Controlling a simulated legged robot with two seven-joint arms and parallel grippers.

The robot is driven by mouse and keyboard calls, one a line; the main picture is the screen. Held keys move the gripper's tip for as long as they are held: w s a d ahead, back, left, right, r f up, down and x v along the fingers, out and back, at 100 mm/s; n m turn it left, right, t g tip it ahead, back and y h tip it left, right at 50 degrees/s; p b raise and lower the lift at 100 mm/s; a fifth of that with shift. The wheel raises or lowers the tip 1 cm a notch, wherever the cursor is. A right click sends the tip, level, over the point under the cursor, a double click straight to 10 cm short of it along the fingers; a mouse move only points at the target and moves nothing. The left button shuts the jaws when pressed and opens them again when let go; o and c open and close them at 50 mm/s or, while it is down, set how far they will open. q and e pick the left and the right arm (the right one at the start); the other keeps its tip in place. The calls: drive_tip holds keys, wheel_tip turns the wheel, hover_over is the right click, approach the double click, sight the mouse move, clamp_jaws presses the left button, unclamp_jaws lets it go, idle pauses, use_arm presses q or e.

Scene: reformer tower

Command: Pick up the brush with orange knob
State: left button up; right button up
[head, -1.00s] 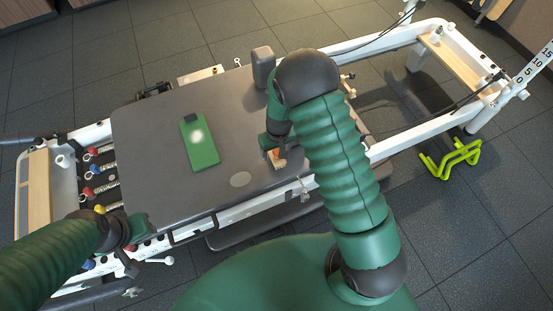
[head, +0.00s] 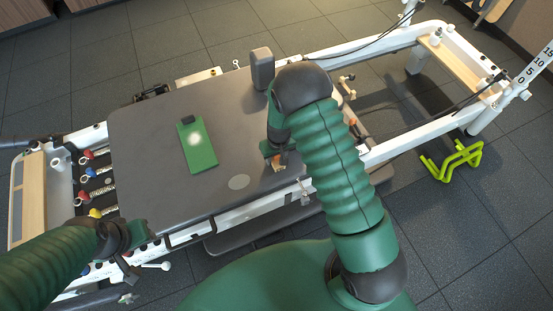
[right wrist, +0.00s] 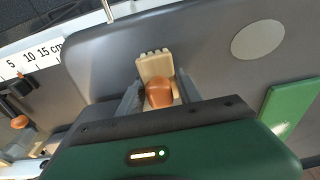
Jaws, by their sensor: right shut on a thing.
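The brush (right wrist: 155,66) has a pale tan, toothed body and an orange knob (right wrist: 158,94). In the right wrist view it is between the two grey fingers of my right gripper (right wrist: 157,97), which is shut on it at the knob. In the head view my right gripper (head: 275,150) is at the right part of the grey carriage, with a small bit of the brush (head: 282,159) showing below it. I cannot tell whether the brush touches the carriage. My left gripper (head: 136,235) is over the near-left frame rail; its fingers are unclear.
A green board (head: 198,150) with a dark end lies on the grey carriage (head: 150,125). A grey shoulder block (head: 262,68) stands at the carriage's far edge. Springs with coloured knobs (head: 90,172) are at the left. A yellow-green stand (head: 450,160) is on the floor.

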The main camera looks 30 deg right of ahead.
clamp_jaws()
drive_tip(key=shift+r+p, duration=0.3)
drive_tip(key=shift+r, duration=0.25)
drive_tip(key=r, duration=0.1)
drive_tip(key=r+p, duration=0.1)
drive_tip(key=r, duration=0.1)
drive_tip(key=shift+s+a, duration=0.15)
drive_tip(key=shift+s, duration=0.15)
drive_tip(key=s+a+p, duration=0.1)
drive_tip(key=s+a, duration=0.2)
drive_tip(key=s, duration=0.3)
drive_tip(key=s+a+r+p, duration=0.1)
drive_tip(key=s+a+p, duration=0.1)
drive_tip(key=s+a, duration=0.2)
drive_tip(key=shift+s, duration=1.8)
